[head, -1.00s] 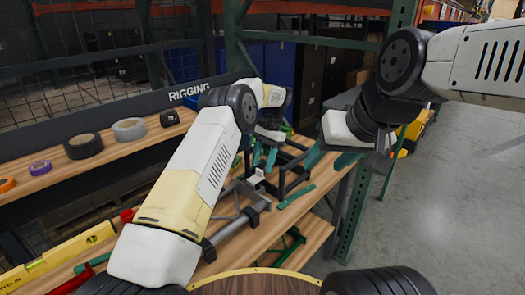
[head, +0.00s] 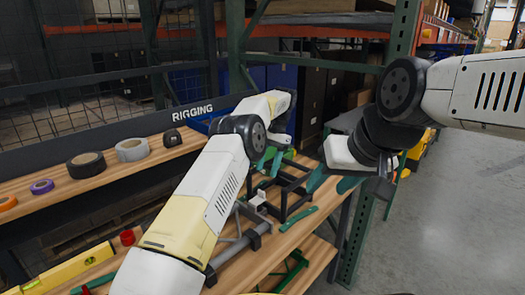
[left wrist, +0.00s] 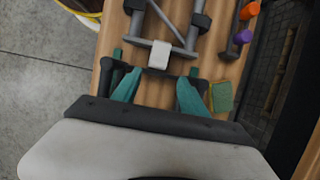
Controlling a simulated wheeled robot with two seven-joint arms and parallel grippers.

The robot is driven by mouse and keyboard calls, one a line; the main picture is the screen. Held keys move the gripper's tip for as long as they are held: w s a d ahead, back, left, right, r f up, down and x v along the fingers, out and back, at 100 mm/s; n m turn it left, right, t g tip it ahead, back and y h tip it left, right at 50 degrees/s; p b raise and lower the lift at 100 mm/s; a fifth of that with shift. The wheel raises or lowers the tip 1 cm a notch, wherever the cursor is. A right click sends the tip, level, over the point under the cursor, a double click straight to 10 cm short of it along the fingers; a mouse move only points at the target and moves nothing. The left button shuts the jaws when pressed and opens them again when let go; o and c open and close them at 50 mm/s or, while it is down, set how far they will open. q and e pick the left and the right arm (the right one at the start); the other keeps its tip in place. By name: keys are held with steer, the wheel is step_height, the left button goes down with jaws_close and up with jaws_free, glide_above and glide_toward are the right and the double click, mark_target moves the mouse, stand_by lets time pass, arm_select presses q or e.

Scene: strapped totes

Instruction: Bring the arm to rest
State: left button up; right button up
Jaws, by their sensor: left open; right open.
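My left gripper (head: 266,163) is open over the wooden bench, with its teal fingers apart and partly hidden by the arm. In the left wrist view its fingers (left wrist: 157,92) stand apart with nothing held between them. A small white block (left wrist: 159,54) on a grey metal frame (head: 238,238) lies just beyond the fingertips in that view. My right gripper (head: 333,180) is open at the right end of the bench, close to a black open frame (head: 290,192). Nothing shows in it. Whether either gripper touches the black frame cannot be told.
A rear shelf (head: 110,182) carries several tape rolls, including a black roll (head: 86,165). A yellow level (head: 64,270) lies at the lower left. A green strip (head: 299,219) lies on the bench. A green upright (head: 357,235) stands at right, with clear grey floor beyond.

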arm_select(q)
steer(key=s+a+r+n+t+h, duration=0.1)
steer(key=s+a+r, duration=0.15)
steer(key=r, duration=0.45)
steer(key=s+a+r+n+t+h, duration=0.1)
steer(key=a+r, duration=0.3)
steer(key=r, duration=0.3)
steer(key=s+a+r+n+t+h, duration=0.1)
steer(key=s+a+r+t, duration=0.1)
steer(key=s+a+r, duration=0.55)
steer(key=s+a+f+n+t+h, duration=0.1)
steer(key=s+a+f+n+t, duration=0.1)
steer(key=s, duration=1.1)
steer(key=s+a+f+n+t+h, duration=0.1)
steer(key=s+a+f+n+t, duration=0.1)
steer(key=s, duration=1.1)
steer(key=shift+a+n+t, duration=0.2)
steer(key=shift+n+t, duration=0.3)
steer(key=shift+n, duration=0.1)
steer(key=shift+f, duration=0.1)
